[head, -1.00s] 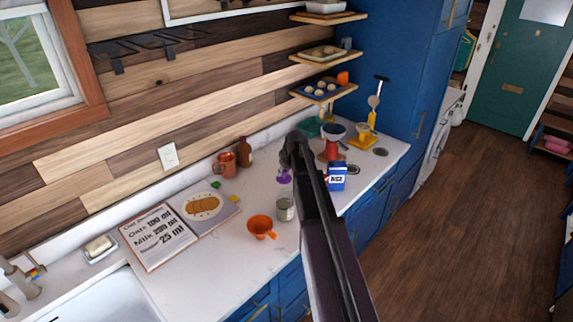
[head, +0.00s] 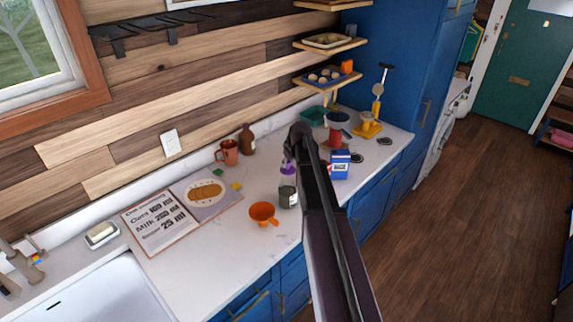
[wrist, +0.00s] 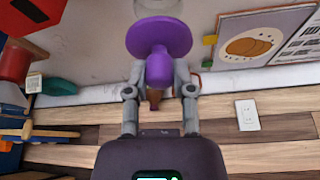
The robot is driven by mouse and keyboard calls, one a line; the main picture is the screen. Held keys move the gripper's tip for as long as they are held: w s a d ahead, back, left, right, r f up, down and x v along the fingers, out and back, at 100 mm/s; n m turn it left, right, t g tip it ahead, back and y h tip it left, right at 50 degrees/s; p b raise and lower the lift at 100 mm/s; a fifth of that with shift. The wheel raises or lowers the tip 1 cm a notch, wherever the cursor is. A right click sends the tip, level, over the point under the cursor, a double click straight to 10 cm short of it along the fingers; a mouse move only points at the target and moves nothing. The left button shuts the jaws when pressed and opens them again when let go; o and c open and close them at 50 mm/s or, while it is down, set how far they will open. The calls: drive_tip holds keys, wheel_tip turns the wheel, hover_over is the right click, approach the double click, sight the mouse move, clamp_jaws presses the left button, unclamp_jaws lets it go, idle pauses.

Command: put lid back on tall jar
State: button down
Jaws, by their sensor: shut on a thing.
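The purple lid (wrist: 161,38) has a wide disc and a knob, and my gripper (wrist: 162,76) is shut on the knob. In the head view the lid (head: 287,167) shows just left of my arm, right at the top of the tall jar (head: 288,194). The jar is clear glass, upright on the counter, with dark contents low down. In the wrist view part of the clear jar (wrist: 157,7) shows beyond the lid at the top edge. I cannot tell whether lid and rim touch. My arm hides most of the gripper in the head view.
An orange measuring cup (head: 263,214) stands left of the jar on the white counter. A blue and white box (head: 340,164) stands right of my arm.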

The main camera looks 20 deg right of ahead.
sight(287, 171)
drive_tip(key=shift+f+b, duration=1.7)
drive_tip(key=shift+f, duration=0.25)
drive_tip(key=shift+w, duration=0.1)
drive_tip(key=shift+f, duration=0.2)
idle(1.2)
idle(0.4)
drive_tip(key=shift+c, duration=2)
unclamp_jaws()
drive_tip(key=o, duration=0.4)
drive_tip(key=shift+w, duration=0.1)
